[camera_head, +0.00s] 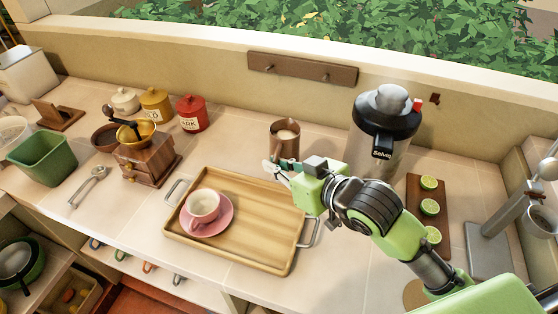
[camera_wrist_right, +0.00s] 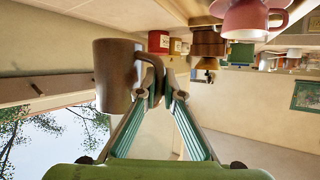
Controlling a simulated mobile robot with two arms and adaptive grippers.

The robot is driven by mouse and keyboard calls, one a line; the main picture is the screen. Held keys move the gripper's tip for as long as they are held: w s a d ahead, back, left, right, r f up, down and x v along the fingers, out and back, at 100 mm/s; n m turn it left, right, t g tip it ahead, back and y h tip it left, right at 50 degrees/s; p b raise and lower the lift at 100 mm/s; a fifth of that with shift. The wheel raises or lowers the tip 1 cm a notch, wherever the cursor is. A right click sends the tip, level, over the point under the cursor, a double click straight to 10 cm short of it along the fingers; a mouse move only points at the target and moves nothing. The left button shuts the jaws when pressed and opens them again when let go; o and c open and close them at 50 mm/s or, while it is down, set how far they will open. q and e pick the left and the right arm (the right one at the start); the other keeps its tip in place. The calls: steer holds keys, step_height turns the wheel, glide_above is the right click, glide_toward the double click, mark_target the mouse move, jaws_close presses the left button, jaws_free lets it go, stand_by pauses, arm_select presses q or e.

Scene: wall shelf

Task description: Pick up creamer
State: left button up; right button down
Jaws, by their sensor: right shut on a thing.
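The creamer (camera_head: 285,139) is a brown metal cup with white liquid inside, behind the tray near the wall. It looks upright in the head view. In the right wrist view, which is turned upside down, the creamer (camera_wrist_right: 114,78) fills the left middle with its handle toward the fingers. My right gripper (camera_head: 274,165) reaches the near side of the creamer. Its fingertips (camera_wrist_right: 164,88) are shut on the handle. Whether the creamer's base touches the counter is hidden behind the gripper. My left gripper is not in view.
A wooden tray (camera_head: 258,243) holds a pink cup (camera_head: 203,206) on a saucer (camera_head: 224,219). A steel dispenser (camera_head: 378,156) stands close to the right of the creamer. A board (camera_head: 414,194) with limes is farther right. A coffee grinder (camera_head: 143,160) and canisters stand left.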

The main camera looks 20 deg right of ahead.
steer(key=s+r, duration=0.1)
steer(key=s+a+p, duration=0.1)
steer(key=s, duration=0.1)
steer(key=s+a+r+p, duration=0.1)
steer(key=shift+s+a+r, duration=0.15)
steer(key=shift+s+r, duration=0.05)
steer(key=shift+r, duration=0.1)
steer(key=shift+s+p, duration=0.15)
steer(key=shift+p, duration=0.15)
steer(key=shift+f, duration=0.1)
stand_by(0.6)
